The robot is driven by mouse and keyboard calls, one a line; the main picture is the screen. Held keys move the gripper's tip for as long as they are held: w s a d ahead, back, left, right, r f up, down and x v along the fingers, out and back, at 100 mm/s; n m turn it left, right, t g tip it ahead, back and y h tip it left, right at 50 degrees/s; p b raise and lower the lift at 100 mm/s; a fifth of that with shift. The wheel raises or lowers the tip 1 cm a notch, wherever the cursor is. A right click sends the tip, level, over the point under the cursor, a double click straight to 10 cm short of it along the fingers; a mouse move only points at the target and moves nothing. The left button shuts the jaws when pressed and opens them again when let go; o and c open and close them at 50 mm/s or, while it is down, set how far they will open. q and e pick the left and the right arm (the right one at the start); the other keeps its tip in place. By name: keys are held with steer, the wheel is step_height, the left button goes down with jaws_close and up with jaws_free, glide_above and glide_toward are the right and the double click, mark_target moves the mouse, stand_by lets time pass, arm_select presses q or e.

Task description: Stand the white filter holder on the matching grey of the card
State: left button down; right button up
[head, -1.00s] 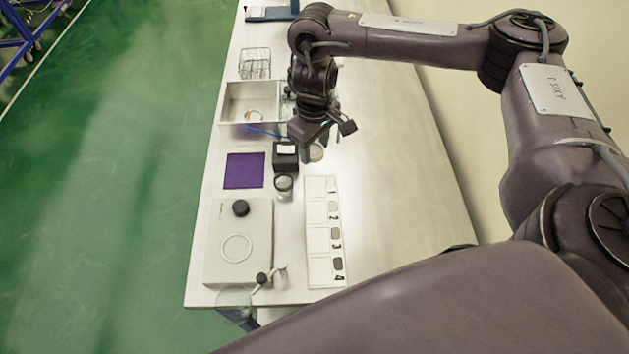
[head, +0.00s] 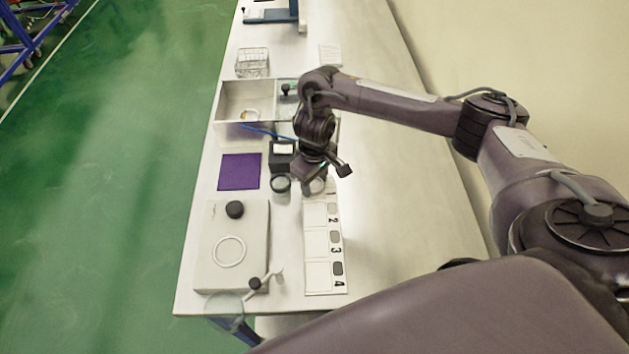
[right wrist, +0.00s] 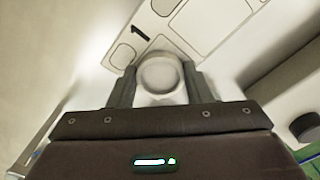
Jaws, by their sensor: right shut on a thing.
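The white filter holder (right wrist: 160,74) is round and pale, held between the two fingers of my right gripper (right wrist: 158,84) in the right wrist view. In the head view my right gripper (head: 318,183) is over the far end of the card, with the holder (head: 315,187) partly hidden under it. The card (head: 317,242) is a white strip with cells numbered 1 to 4 and grey patches. In the right wrist view the card (right wrist: 205,22) shows its number 1 cell just beyond the holder. The gap between holder and card is unclear. My left gripper is out of view.
A purple mat (head: 239,172) and a pale device (head: 230,275) with a black knob lie further left. A divided tray (head: 220,103) is behind. The table right of the card is clear.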

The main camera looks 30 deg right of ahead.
mark_target(314, 187)
steer(key=o, duration=1)
steer(key=shift+f, duration=0.1)
steer(key=shift+o, duration=0.2)
step_height(314, 187, up, 12)
steer(key=p, duration=0.3)
steer(key=shift+r+p, duration=0.2)
steer(key=shift+p, duration=0.15)
steer(key=shift+f, duration=0.1)
